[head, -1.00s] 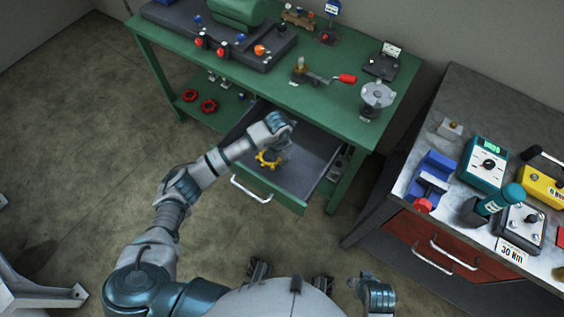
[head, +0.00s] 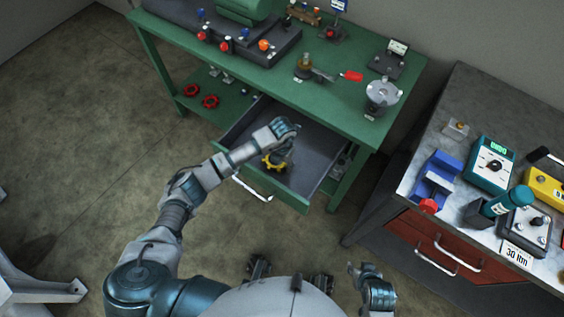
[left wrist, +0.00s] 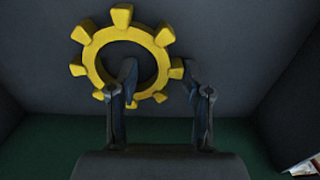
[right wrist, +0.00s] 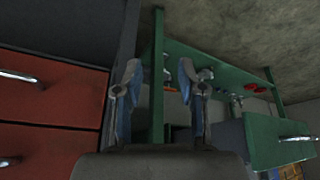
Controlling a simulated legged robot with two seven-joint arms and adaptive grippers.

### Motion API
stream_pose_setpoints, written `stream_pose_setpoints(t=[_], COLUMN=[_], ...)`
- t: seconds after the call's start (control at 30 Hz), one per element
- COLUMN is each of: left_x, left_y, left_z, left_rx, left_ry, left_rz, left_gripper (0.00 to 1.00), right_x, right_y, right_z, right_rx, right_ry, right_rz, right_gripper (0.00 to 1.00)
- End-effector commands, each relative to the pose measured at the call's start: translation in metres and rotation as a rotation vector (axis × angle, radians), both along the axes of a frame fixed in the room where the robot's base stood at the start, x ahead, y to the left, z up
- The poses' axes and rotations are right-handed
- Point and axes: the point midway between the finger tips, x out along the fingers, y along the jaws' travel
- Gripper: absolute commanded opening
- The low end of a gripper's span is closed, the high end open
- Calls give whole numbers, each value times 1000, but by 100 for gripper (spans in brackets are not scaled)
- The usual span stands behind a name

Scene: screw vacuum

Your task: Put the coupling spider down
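The coupling spider is a yellow toothed ring (head: 272,163) in the open drawer (head: 318,158) of the green bench. In the left wrist view the spider (left wrist: 98,72) appears flat against the grey drawer floor. My left gripper (head: 282,155) is over the drawer, beside and partly over the spider. Its fingers (left wrist: 160,80) are spread, with one in front of the ring's hole and the other just beyond its right teeth. A clear gap shows between fingers and ring rim. My right gripper (right wrist: 160,80) is open and empty, low in front of my body.
The green bench (head: 330,105) carries fixtures and a red-handled tool (head: 352,76). Its drawer walls surround my left gripper. Red valve wheels (head: 210,101) lie on the lower shelf. A grey cabinet (head: 480,110) with red drawers stands at right.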

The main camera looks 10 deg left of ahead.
Motion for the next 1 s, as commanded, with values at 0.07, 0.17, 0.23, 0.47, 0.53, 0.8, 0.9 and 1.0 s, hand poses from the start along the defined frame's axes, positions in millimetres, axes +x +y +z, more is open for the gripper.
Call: stream_pose_setpoints(t=[0.07, 0.17, 0.23, 0.47, 0.53, 0.8, 0.9, 1.0], left_x=[0, 0, 1, 1, 2, 1, 0, 0], left_y=[-3, -4, -3, 3, 4, 2, -1, -1], left_z=[1, 4, 12, 61, 77, 117, 122, 123], left_rx=[2, 3, 2, -3, -5, -1, 1, 1], left_ry=[-1, -1, -4, -6, -7, -2, 0, 1], left_rz=[-1, -1, -1, -1, -1, -1, -1, -1], left_gripper=[49, 49, 49, 49, 49, 49, 49, 49], right_x=[0, -1, -8, -47, -43, -36, -36, -36], right_y=[0, 0, -3, -13, -11, -12, -13, -14], right_z=[0, 1, 1, 1, -10, -33, -37, -38], right_rx=[0, -1, -9, -50, -49, -46, -44, -43], right_ry=[0, 5, 35, 210, 207, 208, 208, 208], right_rz=[0, 0, -1, -14, -13, -11, -10, -10], right_gripper=[40, 40, 40, 40, 40, 40, 40, 40])
